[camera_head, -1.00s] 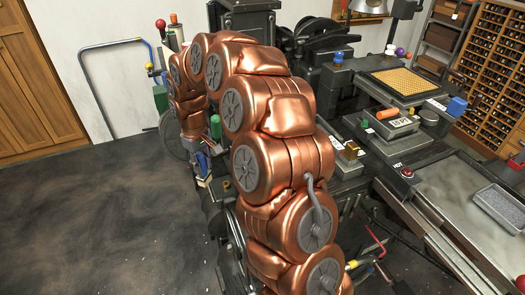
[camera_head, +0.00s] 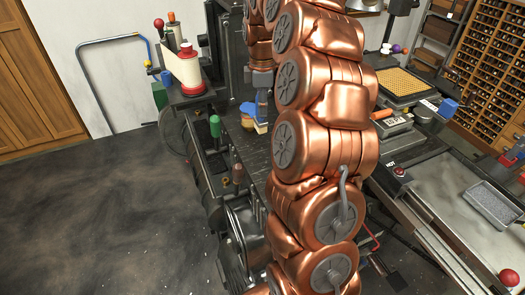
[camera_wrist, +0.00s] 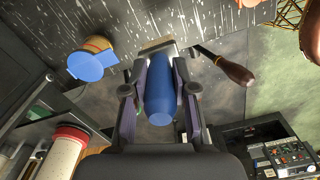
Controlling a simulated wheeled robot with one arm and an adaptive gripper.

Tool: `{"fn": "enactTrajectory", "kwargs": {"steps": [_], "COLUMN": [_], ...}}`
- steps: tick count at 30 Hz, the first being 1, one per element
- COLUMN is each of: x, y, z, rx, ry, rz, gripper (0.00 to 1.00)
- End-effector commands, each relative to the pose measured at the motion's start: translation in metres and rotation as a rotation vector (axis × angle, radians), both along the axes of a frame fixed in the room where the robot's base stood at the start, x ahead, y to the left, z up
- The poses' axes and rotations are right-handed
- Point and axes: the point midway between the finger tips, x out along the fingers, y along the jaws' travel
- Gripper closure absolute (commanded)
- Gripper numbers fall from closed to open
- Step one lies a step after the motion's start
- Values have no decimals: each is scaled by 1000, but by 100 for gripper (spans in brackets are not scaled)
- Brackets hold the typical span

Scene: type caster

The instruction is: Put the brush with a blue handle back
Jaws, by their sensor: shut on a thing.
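The brush with a blue handle (camera_wrist: 160,92) is between the two fingers of my gripper (camera_wrist: 161,100), which is shut on the handle in the wrist view. Its tan bristle end (camera_wrist: 156,43) points away from the wrist. In the head view the brush (camera_head: 261,127) hangs below my gripper (camera_head: 262,112), bristles down, over a dark flat surface (camera_head: 246,148). Whether the bristles touch that surface I cannot tell. My copper arm hides much of the machine behind it.
A round tan container with a blue piece (camera_wrist: 92,60) is close to the brush. A brown-handled tool (camera_wrist: 235,72) lies on the other side. A cream spool with red ends (camera_head: 185,68) and a green-topped lever (camera_head: 215,127) stand to the left in the head view.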

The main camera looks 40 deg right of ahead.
Motion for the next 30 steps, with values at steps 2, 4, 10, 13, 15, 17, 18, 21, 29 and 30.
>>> {"fn": "enactTrajectory", "kwargs": {"steps": [2, 4, 10, 13, 15, 17, 18, 21, 29, 30], "x": [-2, -3, -4, -4, -5, -5, -4, -3, -5, -4], "y": [-3, -4, -4, -4, -3, -3, -4, -4, -3, -4], "z": [3, 2, -15, -29, -41, -49, -53, -60, -87, -91], "rx": [1, 1, 3, 4, 4, 5, 3, 2, 4, 4], "ry": [-1, 0, 5, 6, 7, 7, 5, 2, 8, 6], "rz": [15, 21, 24, 24, 24, 23, 22, 22, 22, 21], "gripper": [100, 100, 100, 100, 100, 100, 100, 100, 100, 100]}}
